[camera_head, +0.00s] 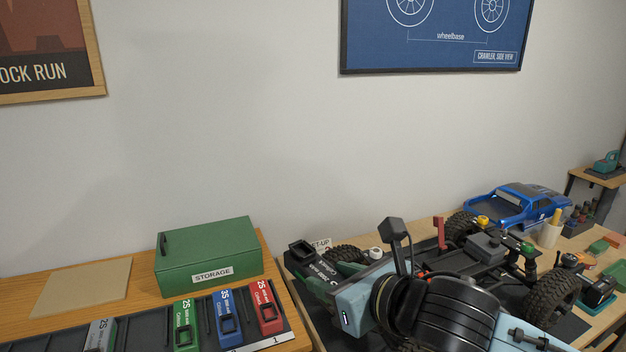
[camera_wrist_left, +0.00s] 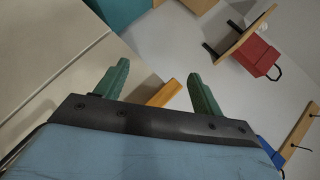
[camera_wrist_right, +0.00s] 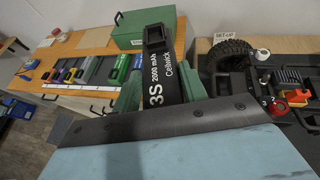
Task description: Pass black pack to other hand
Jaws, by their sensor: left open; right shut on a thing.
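The black pack (camera_head: 302,253), with white lettering, is held by my right gripper (camera_head: 328,282) at the right end of the storage bench. In the right wrist view the black pack (camera_wrist_right: 158,60) stands out lengthwise between the two green fingers of my right gripper (camera_wrist_right: 163,92), which is shut on it. My left gripper (camera_wrist_left: 158,82) shows only in the left wrist view. Its two green fingers are wide apart with nothing between them. The black pack is not in the left wrist view.
A green storage box (camera_head: 205,262) stands on the left bench behind a rack of coloured packs, including a green (camera_head: 186,325), a blue (camera_head: 227,316) and a red one (camera_head: 267,307). The crawler chassis (camera_head: 490,250) and a blue body shell (camera_head: 515,205) occupy the right bench.

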